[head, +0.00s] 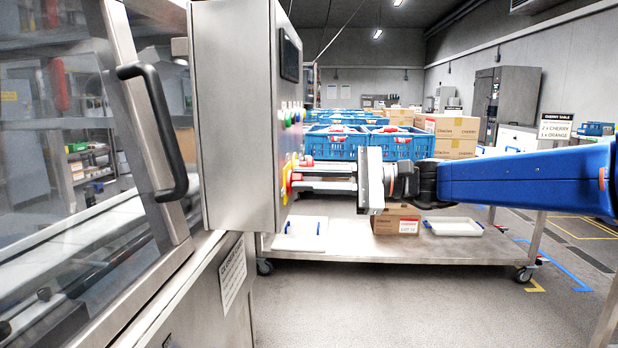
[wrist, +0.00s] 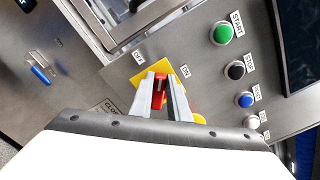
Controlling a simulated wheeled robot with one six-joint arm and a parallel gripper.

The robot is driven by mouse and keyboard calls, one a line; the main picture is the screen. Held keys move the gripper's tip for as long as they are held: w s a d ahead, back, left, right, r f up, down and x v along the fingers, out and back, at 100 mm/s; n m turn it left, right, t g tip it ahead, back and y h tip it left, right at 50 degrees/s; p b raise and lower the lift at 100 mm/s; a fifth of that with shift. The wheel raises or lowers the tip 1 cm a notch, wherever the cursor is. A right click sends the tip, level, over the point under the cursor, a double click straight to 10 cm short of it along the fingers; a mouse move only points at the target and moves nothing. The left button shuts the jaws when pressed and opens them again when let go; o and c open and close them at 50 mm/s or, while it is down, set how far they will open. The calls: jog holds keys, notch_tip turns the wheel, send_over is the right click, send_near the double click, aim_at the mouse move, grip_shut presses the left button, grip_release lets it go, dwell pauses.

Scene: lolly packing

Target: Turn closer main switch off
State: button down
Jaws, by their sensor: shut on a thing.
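The closer's main switch is a red handle (wrist: 159,91) on a yellow plate (wrist: 182,77) marked ON and OFF, on the steel control box. My gripper (wrist: 160,82) is shut on the red handle, one finger on each side of it. In the head view my gripper (head: 300,178) reaches the panel side of the control box (head: 232,110) from the right. The yellow plate shows there edge-on (head: 285,180). Part of the switch is hidden by my fingers, and I cannot tell its exact setting.
A green START button (wrist: 222,33), a black STOP button (wrist: 235,70) and a blue button (wrist: 244,99) sit right of the switch. A machine door with a black handle (head: 156,130) stands left. A cart with blue crates (head: 338,140) and cartons is behind.

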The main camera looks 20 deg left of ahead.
jog(key=shift+s+f+n, duration=0.1)
jog(key=shift+f+n, duration=0.1)
jog(key=shift+n, duration=1.05)
jog(key=shift+s+f+n, duration=0.1)
jog(key=shift+f+n, duration=0.15)
jog(key=shift+n, duration=1.05)
jog(key=shift+s+f+n, duration=0.1)
jog(key=shift+f+n, duration=0.1)
jog(key=shift+n, duration=1.05)
jog(key=shift+f, duration=0.1)
jog(key=c, duration=1.7)
grip_release()
jog(key=shift+d, duration=0.1)
jog(key=v, duration=1.7)
jog(key=shift+d, duration=0.2)
